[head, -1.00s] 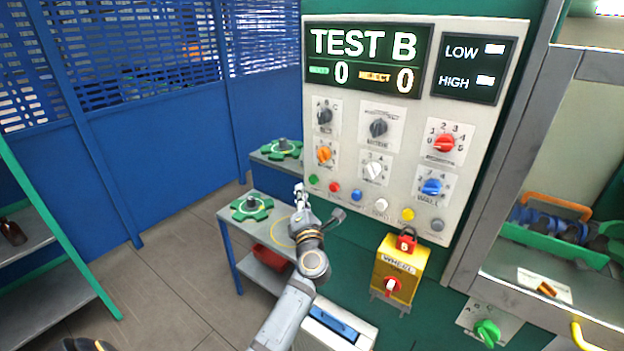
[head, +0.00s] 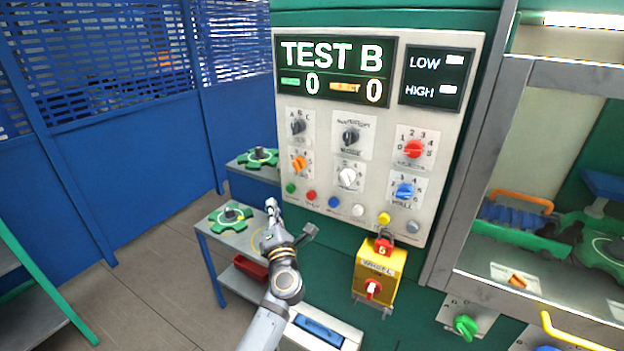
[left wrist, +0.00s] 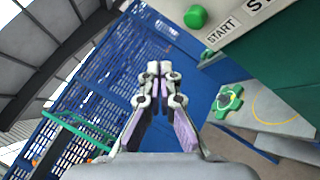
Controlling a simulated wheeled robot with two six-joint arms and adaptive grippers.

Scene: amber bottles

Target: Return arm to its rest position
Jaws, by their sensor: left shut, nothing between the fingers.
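My left gripper (head: 272,207) is shut and empty. In the head view its arm comes up from the bottom, and the gripper is in front of the lower left of the control panel, over the small side table. In the left wrist view the shut fingers (left wrist: 160,68) point toward the blue fence, with a green START button (left wrist: 196,17) above right of them. The fingertips look clear of the panel and the table. My right gripper is not in view.
The control panel (head: 375,215) reads TEST B with several knobs and buttons. A side table (head: 240,243) holds a green gear-shaped part (head: 230,216); a red bin (head: 250,267) is below. A yellow WHEEL box (head: 378,268) hangs right of my arm. Floor at left is clear.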

